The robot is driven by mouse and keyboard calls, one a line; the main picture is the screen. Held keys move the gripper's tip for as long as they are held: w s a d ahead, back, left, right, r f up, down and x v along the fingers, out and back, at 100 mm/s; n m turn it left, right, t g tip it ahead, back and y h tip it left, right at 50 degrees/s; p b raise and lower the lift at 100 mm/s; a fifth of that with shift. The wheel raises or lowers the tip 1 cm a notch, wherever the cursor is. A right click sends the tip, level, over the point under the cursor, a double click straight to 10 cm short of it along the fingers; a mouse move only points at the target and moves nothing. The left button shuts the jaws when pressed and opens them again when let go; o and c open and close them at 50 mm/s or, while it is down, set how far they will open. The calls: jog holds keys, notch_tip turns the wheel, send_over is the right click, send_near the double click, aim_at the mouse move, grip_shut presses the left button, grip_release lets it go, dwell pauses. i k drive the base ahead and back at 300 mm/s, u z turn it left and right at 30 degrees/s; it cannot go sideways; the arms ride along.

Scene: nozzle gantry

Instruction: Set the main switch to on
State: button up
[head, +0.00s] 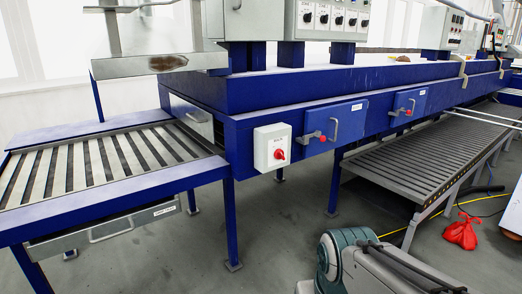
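A white switch box (266,148) is mounted on the front of the blue machine frame, near its left corner. Nothing touches the knob. Part of my arm shows at the bottom centre right, in front of and below the box. My gripper is not in view.
Two blue doors with red-tipped handles (322,137) (409,111) sit right of the box. A slatted roller table (90,160) stands left, and a lower conveyor (440,165) right. A red bag (461,232) and yellow cable lie on the floor. Space before the box looks clear.

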aim_at(278, 154)
jog(key=z, duration=1.6)
jog(key=i, duration=0.85)
jog(key=u, duration=1.45)
